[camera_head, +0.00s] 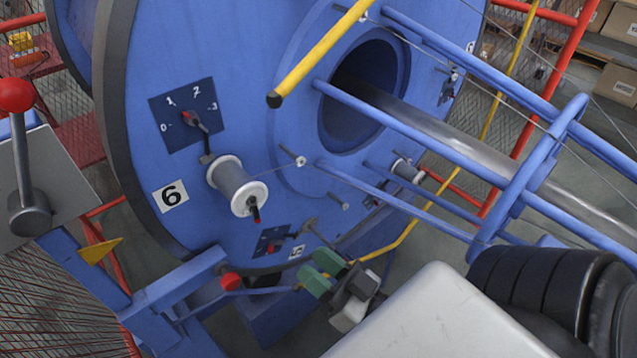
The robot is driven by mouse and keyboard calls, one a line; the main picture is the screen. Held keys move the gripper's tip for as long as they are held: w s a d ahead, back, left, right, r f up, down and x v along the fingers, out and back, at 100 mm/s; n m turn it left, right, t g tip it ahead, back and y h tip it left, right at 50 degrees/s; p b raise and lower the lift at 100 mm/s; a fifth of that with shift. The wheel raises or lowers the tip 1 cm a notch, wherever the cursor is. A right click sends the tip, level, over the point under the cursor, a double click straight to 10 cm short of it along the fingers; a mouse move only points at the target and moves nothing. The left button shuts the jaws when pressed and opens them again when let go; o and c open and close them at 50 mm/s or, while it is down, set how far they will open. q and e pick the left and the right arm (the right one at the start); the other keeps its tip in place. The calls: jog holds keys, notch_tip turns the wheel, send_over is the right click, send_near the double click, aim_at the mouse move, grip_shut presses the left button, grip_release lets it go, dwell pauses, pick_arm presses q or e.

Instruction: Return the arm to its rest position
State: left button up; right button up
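My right gripper (321,272) is at the lower middle of the head view, at the end of my pale arm from the lower right. It has two green fingertips close together on a dark grey body. I cannot tell whether there is a gap between them. It is in front of the lower part of the blue disc (240,70). A rod with a red knob (230,282) runs from the left up to the fingertips; contact is unclear. I see nothing held clearly between the fingers. My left gripper is not in view.
Blue bars (420,130) and a yellow bar (322,50) stick out. A red-ball lever (17,100) stands at the left. Cartons (615,55) are behind mesh.

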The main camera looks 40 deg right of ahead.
dwell(0.4)
jog(key=s+f+n+g+h+p, duration=0.1)
jog(key=s+f+g+h, duration=0.2)
jog(key=f+g, duration=1.05)
jog(key=s+f+n+g+h, duration=0.1)
jog(key=s+f+g+h, duration=0.35)
jog(key=f, duration=1.65)
jog(key=s+d+f+g+y+p, duration=0.1)
jog(key=s+d+f+g, duration=0.1)
jog(key=s+f, duration=1.3)
notch_tip(320, 180, down, 3)
jog(key=shift+d+r+p, duration=0.1)
jog(key=shift+d+p, duration=0.25)
